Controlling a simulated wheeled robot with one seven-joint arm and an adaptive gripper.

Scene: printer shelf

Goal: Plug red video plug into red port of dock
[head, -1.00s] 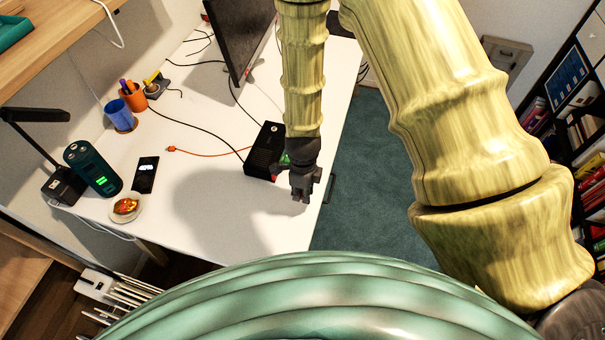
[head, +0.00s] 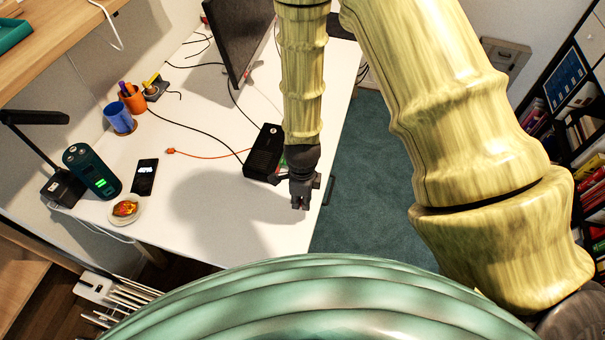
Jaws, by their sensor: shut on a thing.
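The dock, a black box (head: 264,151), stands on the white desk near its right edge. Its ports cannot be made out, and my wrist covers part of its right side. A red-orange plug (head: 171,151) lies on the desk to the left, with a thin red-orange cable (head: 210,157) running towards the dock. My gripper (head: 300,204) points down just right of and in front of the dock, near the desk's right edge. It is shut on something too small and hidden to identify. Whether it touches the dock cannot be told.
A phone (head: 145,177), a small plate with food (head: 125,209), a dark green cylinder (head: 92,170) and cups (head: 119,117) stand on the left. A monitor (head: 238,40) is behind. Black cables cross the desk. The front middle of the desk (head: 215,215) is clear.

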